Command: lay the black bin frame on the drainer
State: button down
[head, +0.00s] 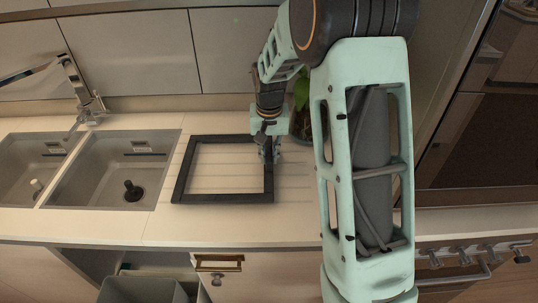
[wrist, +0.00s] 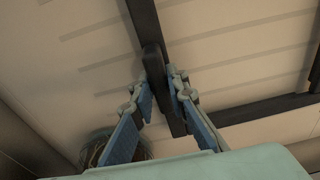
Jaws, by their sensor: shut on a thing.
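The black bin frame (head: 222,198) is a flat, dark rectangular ring in the head view. It lies over the grooved drainer (head: 225,170), right of the sinks, and looks level. I cannot tell whether it touches the surface all round. My gripper (head: 268,153) is at the frame's right side, pointing down. In the wrist view my gripper (wrist: 164,95) has its two blue-padded fingers on either side of one bar of the black bin frame (wrist: 147,25), shut on it. The drainer's grooves (wrist: 85,35) show beneath. My arm hides part of the counter on the right.
Two sink bowls (head: 115,170) with a tap (head: 75,85) lie to the left. A potted plant (head: 301,95) stands close behind my gripper. An open compartment below the counter holds a grey bin (head: 145,290). An oven (head: 480,150) is at the right.

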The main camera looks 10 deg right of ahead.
jog(key=shift+f, duration=0.3)
jog(key=c, duration=1.8)
grip_release()
jog(key=shift+r+p, duration=1.8)
jog(key=shift+r, duration=1.3)
